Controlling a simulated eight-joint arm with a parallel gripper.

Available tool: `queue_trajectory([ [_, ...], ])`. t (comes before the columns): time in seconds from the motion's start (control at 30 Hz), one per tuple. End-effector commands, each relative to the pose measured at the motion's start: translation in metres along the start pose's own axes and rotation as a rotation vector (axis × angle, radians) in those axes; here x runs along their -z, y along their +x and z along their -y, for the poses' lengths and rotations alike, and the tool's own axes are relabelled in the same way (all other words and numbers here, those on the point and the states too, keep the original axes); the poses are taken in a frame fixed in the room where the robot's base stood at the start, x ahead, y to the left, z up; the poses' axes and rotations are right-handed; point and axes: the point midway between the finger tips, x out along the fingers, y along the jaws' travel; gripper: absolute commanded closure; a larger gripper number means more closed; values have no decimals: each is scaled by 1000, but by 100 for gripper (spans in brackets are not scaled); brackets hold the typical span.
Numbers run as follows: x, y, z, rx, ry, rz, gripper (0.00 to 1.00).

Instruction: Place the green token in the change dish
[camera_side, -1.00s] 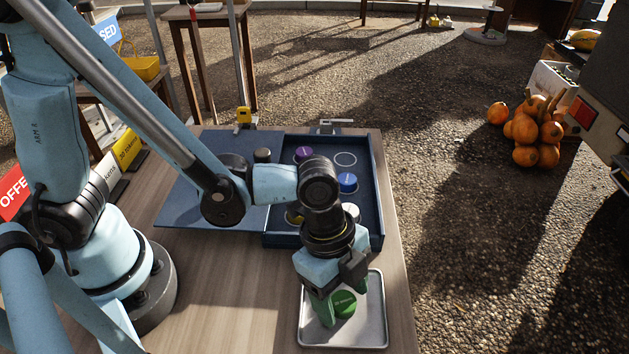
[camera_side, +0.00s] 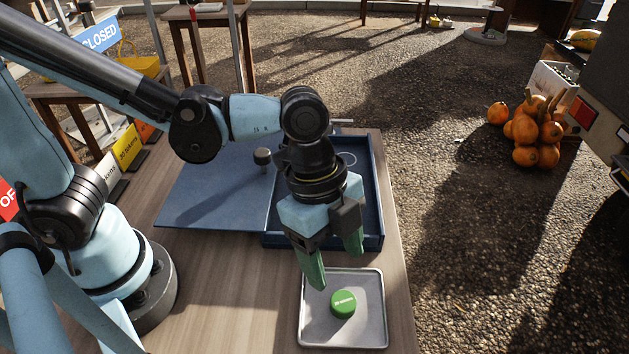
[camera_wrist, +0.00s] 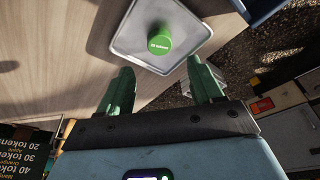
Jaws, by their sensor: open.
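The green token (camera_side: 343,304) lies in the change dish (camera_side: 372,334), a pale square tray near the table's front edge. In the wrist view the token (camera_wrist: 159,40) sits inside the dish (camera_wrist: 128,38), apart from its rim. My gripper (camera_side: 334,270) is open and empty, above and behind the token, with its green fingers apart. In the wrist view my gripper (camera_wrist: 162,88) shows its two fingertips to either side below the token, touching nothing.
A blue case (camera_side: 374,200) stands open behind the dish, its lid (camera_side: 207,190) flat to the left. My arm hides much of its inside. Signs (camera_side: 127,148) stand at the table's left. Bare wood (camera_side: 230,290) lies left of the dish. Pumpkins (camera_side: 526,130) sit on the ground at right.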

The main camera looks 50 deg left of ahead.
Motion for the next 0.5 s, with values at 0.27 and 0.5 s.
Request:
queue_trajectory([
  [0.27,0,-31,0,0,-1,0,34],
  [0.5,-8,-44,4,24,-55,-3,34],
])
